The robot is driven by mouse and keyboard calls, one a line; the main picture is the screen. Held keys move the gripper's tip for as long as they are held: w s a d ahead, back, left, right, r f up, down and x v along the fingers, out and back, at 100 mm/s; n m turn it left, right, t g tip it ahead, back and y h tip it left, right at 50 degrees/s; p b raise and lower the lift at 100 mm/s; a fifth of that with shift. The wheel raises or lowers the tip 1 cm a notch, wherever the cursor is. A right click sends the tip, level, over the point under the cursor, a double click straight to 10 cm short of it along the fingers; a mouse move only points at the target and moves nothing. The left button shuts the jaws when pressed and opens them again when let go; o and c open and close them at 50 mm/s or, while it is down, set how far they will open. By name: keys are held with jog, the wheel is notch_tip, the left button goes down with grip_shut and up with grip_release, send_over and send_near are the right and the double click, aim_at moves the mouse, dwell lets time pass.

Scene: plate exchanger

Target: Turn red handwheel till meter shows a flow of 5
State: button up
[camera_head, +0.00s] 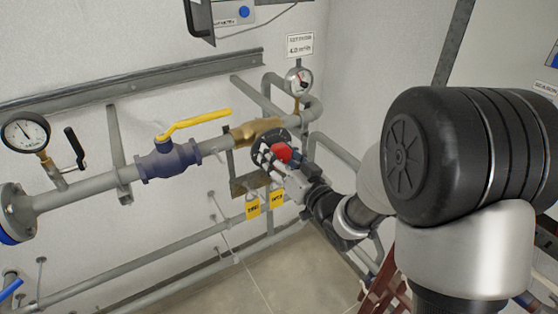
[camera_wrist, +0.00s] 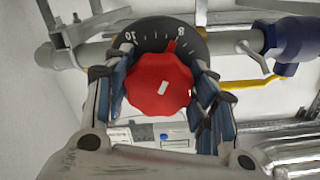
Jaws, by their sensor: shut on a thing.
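The red handwheel (camera_head: 284,153) sits in front of a round black dial (camera_head: 262,148) on the pipe, right of the brass fitting. In the wrist view the handwheel (camera_wrist: 160,85) fills the middle, and its red pointer is near the 8 on the black scale (camera_wrist: 150,35); 10 lies to the left. My gripper (camera_wrist: 160,105) is shut on the handwheel, one finger on each side. It also shows in the head view (camera_head: 277,165). A small round gauge (camera_head: 298,80) stands above the pipe; its reading is too small to tell.
A blue valve with a yellow lever (camera_head: 196,124) sits left of the handwheel. A larger gauge (camera_head: 25,132) is at far left. Yellow tags (camera_head: 253,206) hang below the pipe. Pipes run close around my gripper; floor below is partly clear.

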jog(key=shift+m+b, duration=0.4)
jog(key=shift+m, duration=0.9)
jog(key=o, duration=1.1)
jog(key=v, duration=0.7)
jog(key=shift+s+d, duration=0.15)
jog(key=shift+s, duration=0.1)
